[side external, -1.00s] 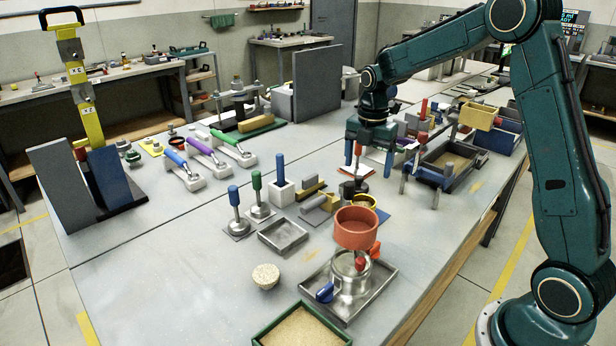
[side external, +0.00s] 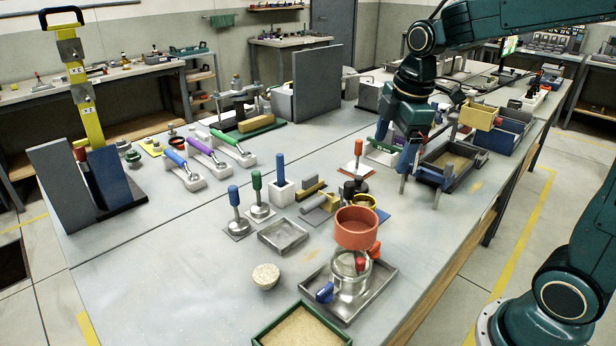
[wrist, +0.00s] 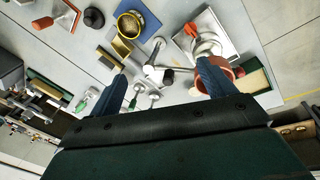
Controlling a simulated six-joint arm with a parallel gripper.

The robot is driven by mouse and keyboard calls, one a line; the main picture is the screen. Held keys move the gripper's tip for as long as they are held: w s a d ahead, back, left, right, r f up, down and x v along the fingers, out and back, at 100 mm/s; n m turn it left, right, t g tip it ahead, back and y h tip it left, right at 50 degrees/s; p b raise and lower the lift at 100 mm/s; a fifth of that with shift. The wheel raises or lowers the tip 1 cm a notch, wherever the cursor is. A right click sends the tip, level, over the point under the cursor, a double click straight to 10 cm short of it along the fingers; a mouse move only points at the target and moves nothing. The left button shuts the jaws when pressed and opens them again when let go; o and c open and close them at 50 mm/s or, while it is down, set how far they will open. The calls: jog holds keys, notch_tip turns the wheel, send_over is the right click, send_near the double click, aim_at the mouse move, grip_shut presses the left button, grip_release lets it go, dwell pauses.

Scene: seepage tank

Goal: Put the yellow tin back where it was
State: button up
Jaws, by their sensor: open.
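A yellow round tin (side external: 364,201) stands on a blue square mat (side external: 382,216) behind the orange funnel-like cup in the side view. In the wrist view the tin (wrist: 129,25) is near the top left, upright and open-topped, on the blue mat (wrist: 150,22). My gripper (side external: 393,146) is in the air, to the right of and beyond the tin, near the grey tray of grain. In the wrist view my gripper (wrist: 164,72) has its blue fingers wide apart, with no tin between them.
An orange cup (side external: 356,228) on a metal stand is in front of the tin. An orange-handled stamp (side external: 358,160) stands behind it. A grain tray (side external: 432,160) and a yellow box (side external: 478,116) on blue bins are at right. The left foreground table is mostly clear.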

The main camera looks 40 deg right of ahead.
jog(key=s+a+r+m+t, duration=0.1)
jog(key=s+a+m+t, duration=0.2)
jog(key=s+a+m, duration=0.3)
jog(key=shift+s+r+m, duration=0.15)
jog(key=shift+s+m, duration=2.75)
jog(key=shift+s, duration=2.4)
